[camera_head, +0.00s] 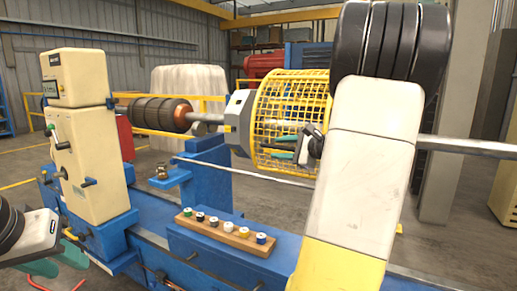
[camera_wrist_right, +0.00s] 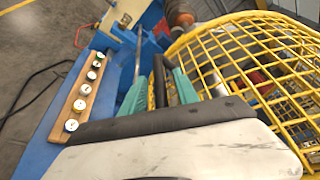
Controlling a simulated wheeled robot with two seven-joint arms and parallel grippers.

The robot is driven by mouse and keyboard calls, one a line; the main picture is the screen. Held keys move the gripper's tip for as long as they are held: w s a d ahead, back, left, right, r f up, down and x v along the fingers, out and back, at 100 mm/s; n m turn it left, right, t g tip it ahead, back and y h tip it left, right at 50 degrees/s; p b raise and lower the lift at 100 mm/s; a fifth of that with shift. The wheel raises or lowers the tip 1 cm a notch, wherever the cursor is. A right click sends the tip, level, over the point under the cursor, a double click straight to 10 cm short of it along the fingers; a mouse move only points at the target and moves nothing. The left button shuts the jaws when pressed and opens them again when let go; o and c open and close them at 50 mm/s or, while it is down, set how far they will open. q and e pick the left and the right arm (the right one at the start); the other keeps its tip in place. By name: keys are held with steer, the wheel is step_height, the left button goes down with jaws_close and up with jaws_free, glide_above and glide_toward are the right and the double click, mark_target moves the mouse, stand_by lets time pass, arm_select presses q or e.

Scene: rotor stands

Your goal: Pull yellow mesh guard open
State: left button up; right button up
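The yellow mesh guard (camera_head: 290,95) is a curved cage around the shaft, right of centre in the head view. It fills the right side of the right wrist view (camera_wrist_right: 235,60). My right gripper (camera_head: 290,148) is at the guard's lower front, partly hidden by my forearm. In the wrist view its teal fingers (camera_wrist_right: 158,90) are apart. A dark handle-like bar (camera_wrist_right: 158,72) shows between them, closer to the right finger; I cannot tell whether they touch it. My left gripper (camera_head: 68,265) is low at the left edge, fingers apart and empty, away from the guard.
A blue machine bed (camera_head: 150,235) runs below the guard. A wooden strip with several coloured-top pieces (camera_head: 225,232) lies on it. A cream control cabinet (camera_head: 88,150) stands at the left. A shaft with dark discs (camera_head: 160,112) extends left of the guard.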

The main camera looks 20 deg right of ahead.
steer(key=v, duration=0.7)
steer(key=shift+s+d, duration=0.15)
steer(key=shift+s, duration=0.25)
stand_by(0.3)
steer(key=s+a+f+n+g+y, duration=0.1)
steer(key=s+a+f+n+g, duration=0.25)
steer(key=a, duration=0.75)
steer(key=s+a+f+n+g+y, duration=0.1)
steer(key=s+a+n+g, duration=0.25)
steer(key=a+n, duration=0.45)
steer(key=s+a+f+n+g+h, duration=0.1)
steer(key=s+a+f+n+h, duration=0.3)
steer(key=s+a+n, duration=0.3)
steer(key=s+n+h, duration=0.1)
steer(key=s+n, duration=0.1)
steer(key=shift+s+a+n, duration=0.2)
steer(key=shift+a+n, duration=0.05)
steer(key=shift+n, duration=0.1)
